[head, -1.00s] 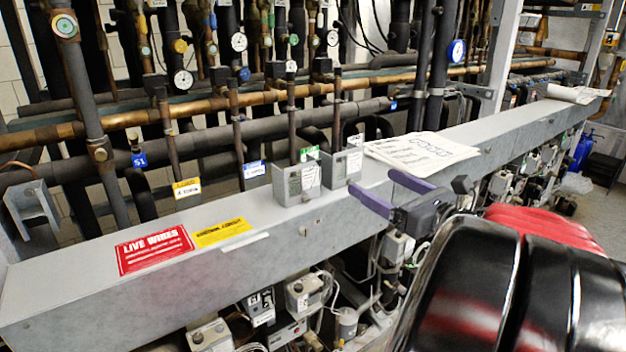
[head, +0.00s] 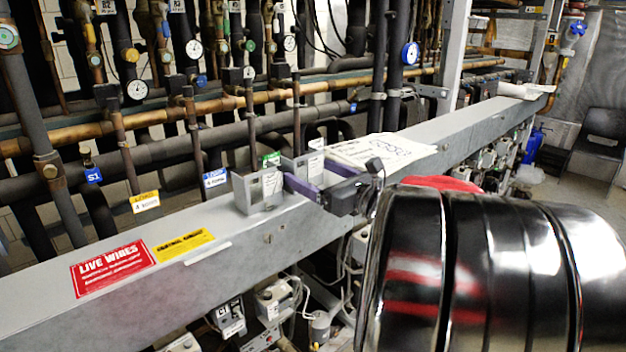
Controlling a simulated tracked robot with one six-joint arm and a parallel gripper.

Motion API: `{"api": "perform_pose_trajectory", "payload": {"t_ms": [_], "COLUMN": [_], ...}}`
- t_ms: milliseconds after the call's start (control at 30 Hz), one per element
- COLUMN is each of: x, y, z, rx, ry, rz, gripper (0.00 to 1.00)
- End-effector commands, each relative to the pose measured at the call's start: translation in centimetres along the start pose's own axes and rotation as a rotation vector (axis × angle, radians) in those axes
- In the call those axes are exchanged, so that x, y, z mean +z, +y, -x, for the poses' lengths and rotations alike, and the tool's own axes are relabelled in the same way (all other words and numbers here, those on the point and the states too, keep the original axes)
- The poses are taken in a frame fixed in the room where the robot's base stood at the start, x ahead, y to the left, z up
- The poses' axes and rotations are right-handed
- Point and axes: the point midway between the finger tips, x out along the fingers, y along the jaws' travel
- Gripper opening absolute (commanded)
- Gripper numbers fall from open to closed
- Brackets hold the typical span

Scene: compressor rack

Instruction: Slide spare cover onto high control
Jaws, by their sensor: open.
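Two grey metal covers stand side by side on top of the long grey duct: a nearer left cover (head: 258,190) and a right cover (head: 301,163). The frames do not show which one is the spare cover, and no control marked high can be made out. My gripper (head: 308,172) has purple fingers and is open. Its fingers point left toward the right cover, with the near finger passing in front of that cover's lower part. The far finger is partly seen at its right side. I cannot tell whether they touch the cover.
The grey duct (head: 120,325) runs from lower left to upper right, with a red "Live wires" label (head: 113,267) and a yellow label (head: 184,243). Printed paper (head: 375,150) lies behind my gripper. Pipes and gauges stand close behind the covers.

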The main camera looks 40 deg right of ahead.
Motion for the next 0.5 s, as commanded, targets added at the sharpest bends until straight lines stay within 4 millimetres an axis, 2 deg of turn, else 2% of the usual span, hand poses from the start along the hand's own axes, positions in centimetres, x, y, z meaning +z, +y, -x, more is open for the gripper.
{"api": "perform_pose_trajectory", "payload": {"t_ms": [200,500], "x": [0.0,0.0], "y": [0.0,-0.1], "z": [-1.8,-2.1], "rx": [0.000,-0.002], "ry": [0.000,0.000], "rz": [0.000,0.001], "gripper": [0.83,0.83]}}
